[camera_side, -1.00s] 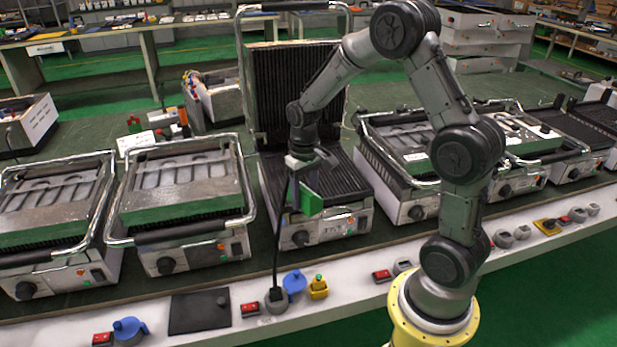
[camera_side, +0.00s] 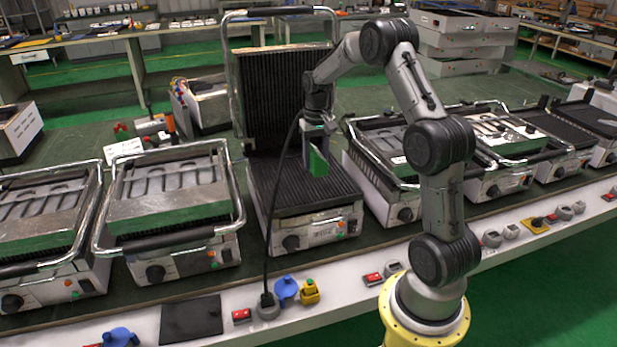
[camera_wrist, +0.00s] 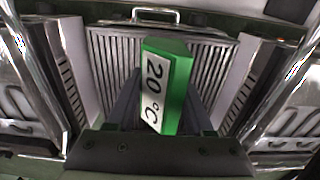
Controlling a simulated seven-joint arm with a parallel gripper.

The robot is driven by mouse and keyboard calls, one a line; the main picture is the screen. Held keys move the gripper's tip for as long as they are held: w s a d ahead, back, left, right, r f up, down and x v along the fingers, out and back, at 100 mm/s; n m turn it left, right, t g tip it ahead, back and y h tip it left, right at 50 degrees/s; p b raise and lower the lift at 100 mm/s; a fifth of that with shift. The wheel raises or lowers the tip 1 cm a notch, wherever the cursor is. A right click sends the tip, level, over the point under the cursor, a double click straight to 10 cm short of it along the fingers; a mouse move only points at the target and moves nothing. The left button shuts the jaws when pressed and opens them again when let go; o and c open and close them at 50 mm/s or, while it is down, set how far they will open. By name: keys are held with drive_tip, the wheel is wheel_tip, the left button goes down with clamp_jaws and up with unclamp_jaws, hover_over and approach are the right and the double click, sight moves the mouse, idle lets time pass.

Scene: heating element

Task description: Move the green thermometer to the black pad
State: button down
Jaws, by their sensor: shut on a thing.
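The green thermometer (camera_side: 318,163) is held in my gripper (camera_side: 314,148), over the lower plate of the open grill (camera_side: 300,190). In the wrist view the thermometer (camera_wrist: 178,90) sits between the two fingers (camera_wrist: 163,105), with its white face reading "20 °C". I cannot tell exactly how high it is above the ribbed plate. The black pad (camera_side: 190,321) lies flat and bare on the white front ledge, to the lower left of the grill.
Closed grills stand left (camera_side: 170,200) and right (camera_side: 390,150) of the open one. A black cable (camera_side: 266,240) rises from a socket on the ledge. Near the pad are a red switch (camera_side: 241,316), a blue plug (camera_side: 286,288) and a yellow button box (camera_side: 310,291).

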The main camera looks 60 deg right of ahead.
hover_over(309, 187)
wheel_tip(309, 187, down, 6)
drive_tip(key=shift+a+r, duration=0.1)
drive_tip(key=shift+r, duration=0.15)
drive_tip(key=shift+f, duration=1.55)
drive_tip(key=shift+f, duration=0.1)
drive_tip(key=shift+c, duration=1.4)
unclamp_jaws()
drive_tip(key=shift+f, duration=0.1)
